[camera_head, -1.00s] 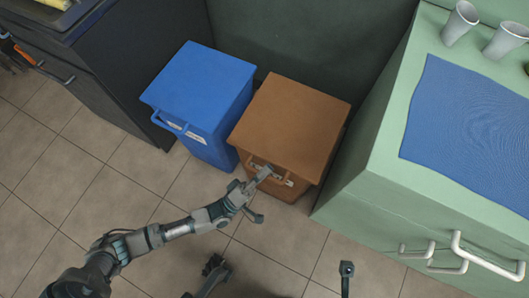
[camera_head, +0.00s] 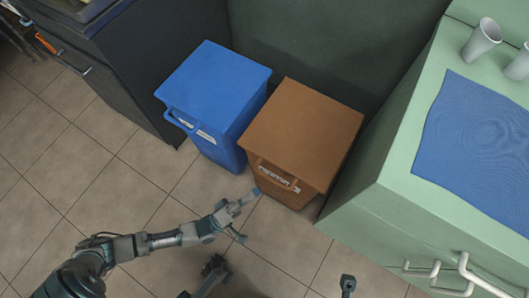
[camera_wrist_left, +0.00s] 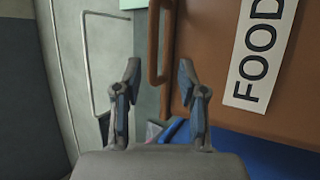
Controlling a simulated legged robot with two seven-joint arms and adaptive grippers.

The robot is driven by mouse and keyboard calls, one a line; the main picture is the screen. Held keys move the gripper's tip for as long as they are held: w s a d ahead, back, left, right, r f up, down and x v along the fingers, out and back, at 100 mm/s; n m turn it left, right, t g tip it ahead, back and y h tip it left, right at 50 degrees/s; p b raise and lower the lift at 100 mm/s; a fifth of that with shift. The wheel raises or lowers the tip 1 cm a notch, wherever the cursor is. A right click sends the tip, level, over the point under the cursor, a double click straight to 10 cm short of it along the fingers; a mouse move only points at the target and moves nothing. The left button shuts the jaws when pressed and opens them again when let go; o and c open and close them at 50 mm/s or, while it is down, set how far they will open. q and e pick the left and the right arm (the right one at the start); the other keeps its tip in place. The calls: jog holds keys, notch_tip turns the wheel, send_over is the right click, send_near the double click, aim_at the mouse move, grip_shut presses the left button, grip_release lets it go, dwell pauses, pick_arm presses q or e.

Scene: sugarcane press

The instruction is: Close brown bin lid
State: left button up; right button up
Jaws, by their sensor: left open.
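The brown bin (camera_head: 293,194) stands on the floor beside the blue bin. Its brown lid (camera_head: 303,120) lies flat on top and looks shut. A bar handle (camera_head: 272,170) and a white label are on its front. In the left wrist view, the brown front (camera_wrist_left: 210,40) carries the label (camera_wrist_left: 260,50) reading FOOD, and the handle (camera_wrist_left: 154,45) shows beyond the fingertips. My left gripper (camera_head: 248,214) is open and empty in front of the bin, apart from the handle. It also shows in the left wrist view (camera_wrist_left: 159,75).
The blue bin (camera_head: 212,98) stands close on the left. A green cabinet (camera_head: 390,200) with white handles stands close on the right, with a blue mat (camera_head: 480,140) and cups on top. A dark cabinet (camera_head: 150,70) is at the left. The tiled floor (camera_head: 120,170) in front is clear.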

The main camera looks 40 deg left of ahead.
pick_arm(q)
jog(key=v, duration=0.3)
jog(key=shift+s+a+f, duration=0.15)
jog(key=shift+s+f, duration=0.1)
jog(key=shift+s, duration=0.05)
dwell(0.3)
